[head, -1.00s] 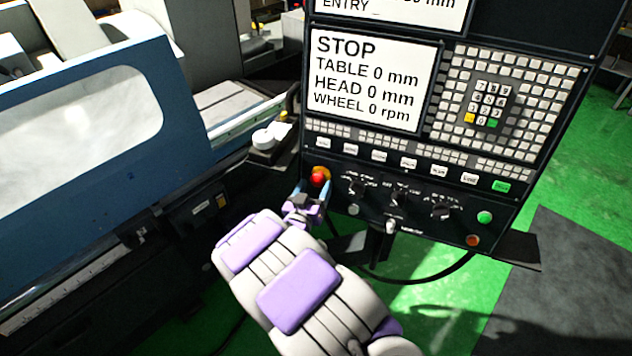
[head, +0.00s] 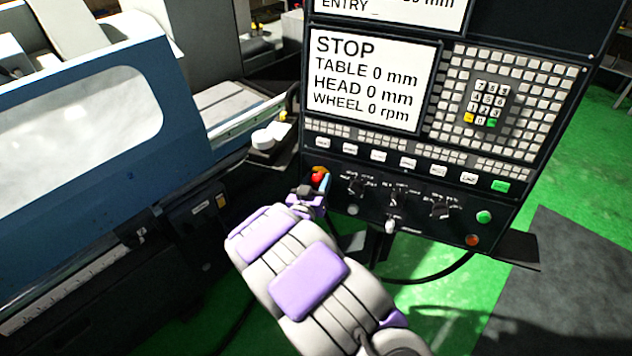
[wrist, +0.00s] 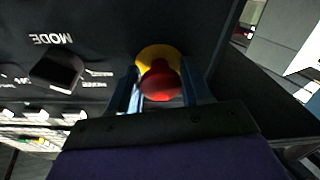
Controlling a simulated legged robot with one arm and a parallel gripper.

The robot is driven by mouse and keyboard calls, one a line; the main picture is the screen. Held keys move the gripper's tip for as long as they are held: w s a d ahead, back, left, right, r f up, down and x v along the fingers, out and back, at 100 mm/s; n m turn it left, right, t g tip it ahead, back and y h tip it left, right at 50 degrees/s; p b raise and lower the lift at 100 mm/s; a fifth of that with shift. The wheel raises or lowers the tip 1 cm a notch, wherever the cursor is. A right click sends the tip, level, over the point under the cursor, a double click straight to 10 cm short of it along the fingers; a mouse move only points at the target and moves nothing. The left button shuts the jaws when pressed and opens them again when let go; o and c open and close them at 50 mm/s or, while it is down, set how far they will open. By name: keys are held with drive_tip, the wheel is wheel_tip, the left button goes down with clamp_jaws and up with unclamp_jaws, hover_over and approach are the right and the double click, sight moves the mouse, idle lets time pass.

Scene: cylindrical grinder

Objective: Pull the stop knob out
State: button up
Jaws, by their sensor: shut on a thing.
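The stop knob (head: 318,177) is red with a yellow ring behind it, at the lower left of the control panel. It also shows in the wrist view as a red knob (wrist: 161,82) in front of a yellow disc (wrist: 157,55). My gripper (head: 322,184) is at the knob. In the wrist view my gripper (wrist: 160,90) has one blue finger on each side of the red knob and is shut on it. My gripper hides part of the knob in the head view.
The control panel (head: 420,195) carries rotary switches, a green button (head: 484,217) and a red-orange button (head: 473,240). The screen (head: 370,80) reads STOP. A mode switch (wrist: 57,70) is beside the knob in the wrist view. The blue machine door (head: 90,130) stands at left.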

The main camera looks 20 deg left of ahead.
clamp_jaws()
drive_tip(key=shift+s+a, duration=0.1)
drive_tip(key=shift+s, duration=0.55)
drive_tip(key=o, duration=0.7)
unclamp_jaws()
drive_tip(key=shift+a, duration=0.1)
drive_tip(key=shift+s, duration=0.1)
drive_tip(key=s, duration=1.7)
drive_tip(key=shift+s, duration=0.1)
